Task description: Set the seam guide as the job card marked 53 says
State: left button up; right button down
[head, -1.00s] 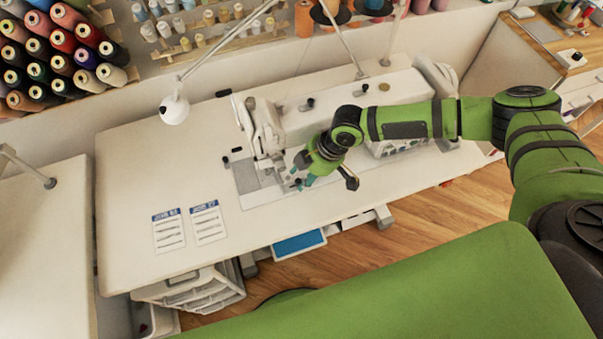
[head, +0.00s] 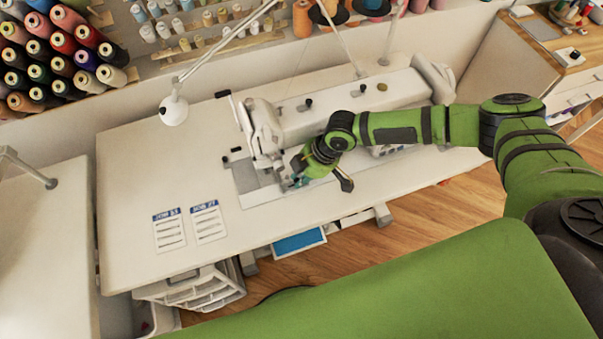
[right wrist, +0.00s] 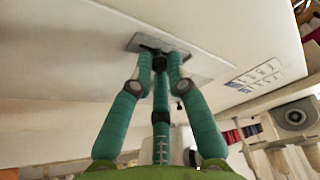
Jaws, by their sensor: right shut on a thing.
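My right gripper (head: 299,181) reaches down beside the head of the white sewing machine (head: 338,112). In the right wrist view its teal fingers (right wrist: 160,57) are shut on a small dark piece, seemingly the seam guide, at the grey metal plate (right wrist: 207,66). The fingers hide most of that piece, and its exact setting cannot be read. In the head view the plate (head: 250,182) lies in the white table. Two job cards, a left one (head: 169,232) and a right one (head: 208,224), lie on the table. Their numbers are too blurred to read. My left gripper is out of view.
A white lamp (head: 173,110) hangs over the table's back left. Racks of thread spools (head: 55,55) stand behind. The white table (head: 140,180) is clear around the cards. White drawers (head: 195,288) stand below its front edge.

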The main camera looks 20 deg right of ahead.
jog(key=shift+a+r, duration=0.1)
jog(key=shift+a, duration=0.15)
jog(key=c, duration=1.2)
grip_release()
jog(key=shift+a, duration=0.1)
jog(key=v, duration=1.2)
